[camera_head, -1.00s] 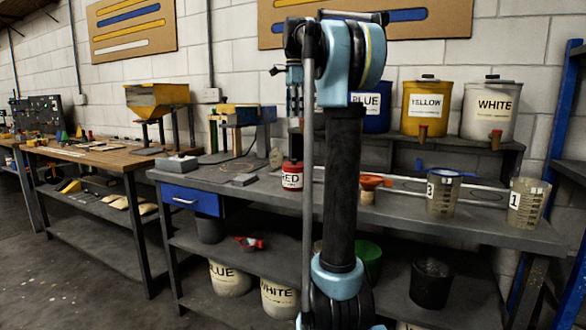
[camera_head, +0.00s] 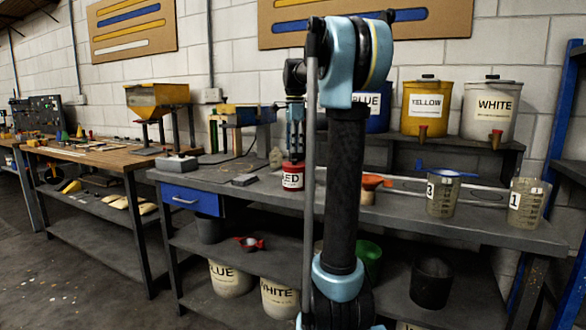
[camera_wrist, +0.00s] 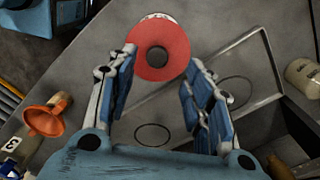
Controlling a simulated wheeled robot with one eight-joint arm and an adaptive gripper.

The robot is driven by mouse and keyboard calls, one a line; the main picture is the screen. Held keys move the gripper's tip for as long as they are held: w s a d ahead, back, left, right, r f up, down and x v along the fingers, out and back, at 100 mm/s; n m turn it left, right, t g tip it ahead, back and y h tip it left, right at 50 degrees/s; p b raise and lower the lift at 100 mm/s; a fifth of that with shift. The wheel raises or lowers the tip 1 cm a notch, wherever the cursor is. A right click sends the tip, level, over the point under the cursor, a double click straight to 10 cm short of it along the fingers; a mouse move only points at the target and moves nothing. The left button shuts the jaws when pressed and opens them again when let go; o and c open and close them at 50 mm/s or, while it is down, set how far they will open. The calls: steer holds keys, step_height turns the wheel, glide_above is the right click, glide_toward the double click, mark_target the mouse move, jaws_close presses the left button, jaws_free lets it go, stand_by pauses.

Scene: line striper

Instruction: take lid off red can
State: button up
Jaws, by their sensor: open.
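The red can (camera_head: 292,178) stands upright on the grey workbench, with a white label ending in "ED". In the wrist view its red round lid (camera_wrist: 160,50) shows from above, with a darker round patch in its middle. My gripper (camera_head: 294,150) points down just over the can in the head view. In the wrist view my gripper (camera_wrist: 162,72) is open, its two blue-padded fingers spread on either side of the lid's near edge. I cannot tell whether the fingertips touch the lid.
An orange funnel (camera_head: 374,181) stands right of the can on the bench (camera_head: 420,220). Measuring cups (camera_head: 441,194) stand further right. Blue, yellow (camera_head: 425,108) and white (camera_head: 491,112) paint containers stand on the shelf behind. A small grey block (camera_head: 244,180) lies to the left.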

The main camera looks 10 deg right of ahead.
mark_target(294, 163)
steer(key=shift+s+a+f, duration=0.1)
steer(key=shift+f, duration=2.15)
steer(key=c, duration=1.1)
